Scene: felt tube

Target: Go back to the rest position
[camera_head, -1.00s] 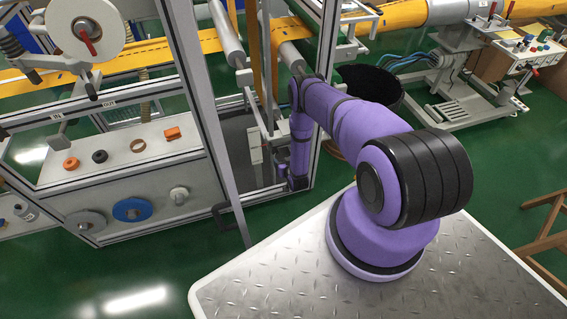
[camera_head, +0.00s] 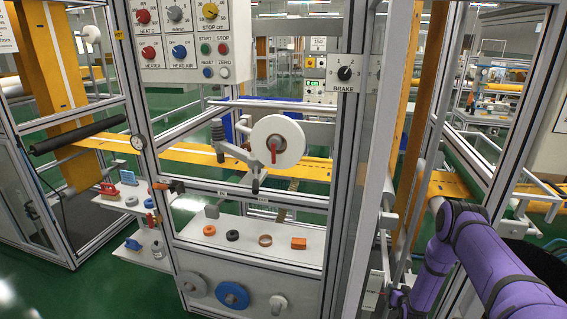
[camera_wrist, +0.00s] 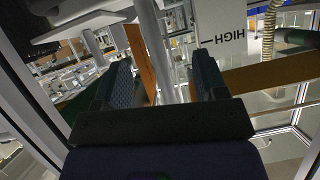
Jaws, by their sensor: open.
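My gripper (camera_wrist: 162,78) shows in the wrist view with its two dark fingers spread apart. Nothing is held between them. An orange strip and a grey post show behind the gap, and I cannot tell how far off they are. In the head view my purple arm (camera_head: 440,260) is at the lower right, bent downward beside the machine frame. The arm's far end is at the bottom edge of that view, and the fingers cannot be made out there.
The machine frame (camera_head: 345,190) stands close left of my arm. Its shelf (camera_head: 190,232) holds several small rings and an orange block (camera_head: 299,243). A control panel (camera_head: 190,40) hangs above. A white panel marked HIGH (camera_wrist: 228,30) is near my gripper. Green floor lies at the left.

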